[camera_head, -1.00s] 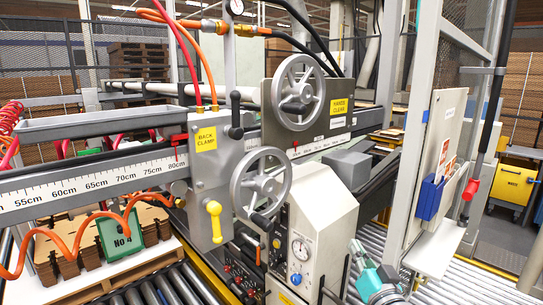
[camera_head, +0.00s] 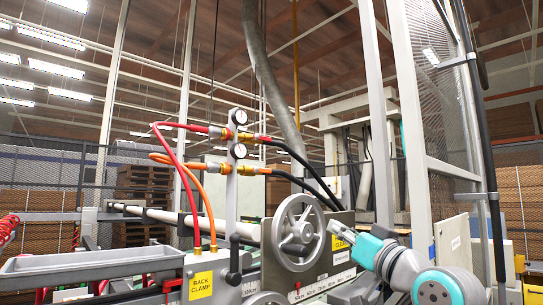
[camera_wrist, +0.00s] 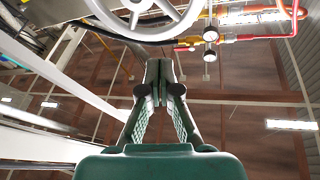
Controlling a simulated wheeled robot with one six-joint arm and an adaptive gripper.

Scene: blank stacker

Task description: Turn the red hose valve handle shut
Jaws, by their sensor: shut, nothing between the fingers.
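In the wrist view the red line (camera_wrist: 262,37) and two gauges (camera_wrist: 210,35) show at upper right. My gripper (camera_wrist: 160,68) is shut and empty, apart from the line.
A grey handwheel (camera_head: 299,232) stands between my arm and the post; it also shows at the top of the wrist view (camera_wrist: 150,15). An orange hose (camera_head: 200,200) feeds the lower line. A mesh guard (camera_head: 440,100) rises at right.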

